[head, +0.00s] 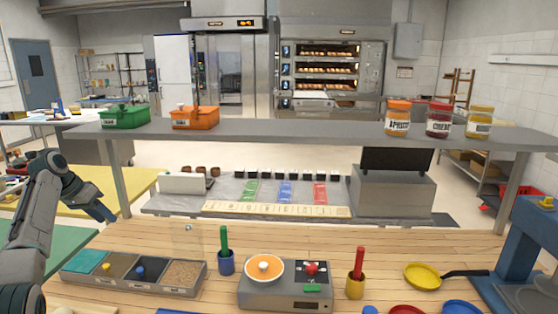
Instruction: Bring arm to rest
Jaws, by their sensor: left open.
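My left arm comes in from the left edge and bends down at its wrist. My left gripper (104,213) is open and hangs at the left, with nothing seen between its fingers. It appears in front of the yellow table (138,188), above the left end of the wooden worktop (200,238). I see no contact with any object. My right arm and gripper are out of view.
On the worktop stand a compartment tray (190,292), a scale (286,293) with an orange-filled bowl, a blue cup (226,263), a yellow cup (355,287), a yellow pan (422,276) and a blue stand (530,245). A grey shelf (300,127) crosses behind.

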